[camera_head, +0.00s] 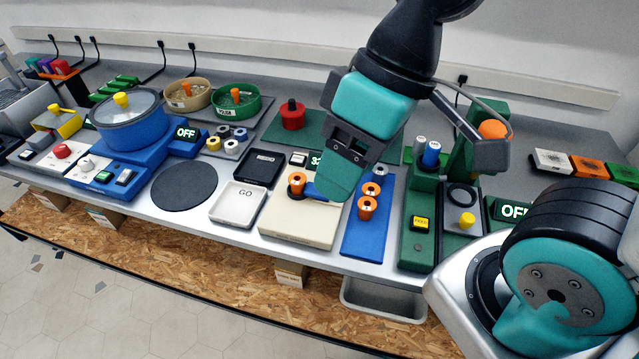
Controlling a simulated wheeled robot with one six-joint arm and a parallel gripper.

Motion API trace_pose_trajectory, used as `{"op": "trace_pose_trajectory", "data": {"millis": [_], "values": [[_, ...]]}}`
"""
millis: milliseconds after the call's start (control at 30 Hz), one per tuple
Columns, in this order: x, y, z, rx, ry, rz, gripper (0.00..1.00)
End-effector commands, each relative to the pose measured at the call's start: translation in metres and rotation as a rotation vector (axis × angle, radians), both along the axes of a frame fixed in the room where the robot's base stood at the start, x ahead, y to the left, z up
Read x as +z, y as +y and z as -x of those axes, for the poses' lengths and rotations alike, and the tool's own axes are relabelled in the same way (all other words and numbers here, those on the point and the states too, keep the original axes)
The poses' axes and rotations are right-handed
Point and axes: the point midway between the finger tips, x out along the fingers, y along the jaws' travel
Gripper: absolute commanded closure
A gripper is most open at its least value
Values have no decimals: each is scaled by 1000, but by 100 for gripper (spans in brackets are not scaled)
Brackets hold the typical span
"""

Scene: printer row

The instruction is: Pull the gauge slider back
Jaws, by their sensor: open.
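The gauge (288,226) looks to be the low cream box near the front of the bench, with a green display (315,160) behind it that reads partly "3". An orange knob (297,181) and a blue piece stand on its top; which of these is the slider I cannot tell for sure. My gripper (335,186) is over the right side of the box, pointing down, its teal finger next to the blue piece. It is open, and nothing shows held. The finger hides part of the box and display; whether it touches the blue piece is unclear.
A blue strip with orange spools (367,207) lies close to the right of my gripper. A green press-like station (419,225) stands further right. A white GO tray (237,205) and a black tray (262,166) lie left of the box. A dark round mat (184,187) is further left.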

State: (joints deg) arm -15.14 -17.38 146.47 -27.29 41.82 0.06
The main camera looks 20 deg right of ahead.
Motion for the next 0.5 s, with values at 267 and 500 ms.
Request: {"op": "trace_pose_trajectory", "data": {"millis": [267, 500], "values": [[-1, -16, -90, -220, 62, 115, 45], [-43, -52, -175, -445, 95, 276, 45]]}}
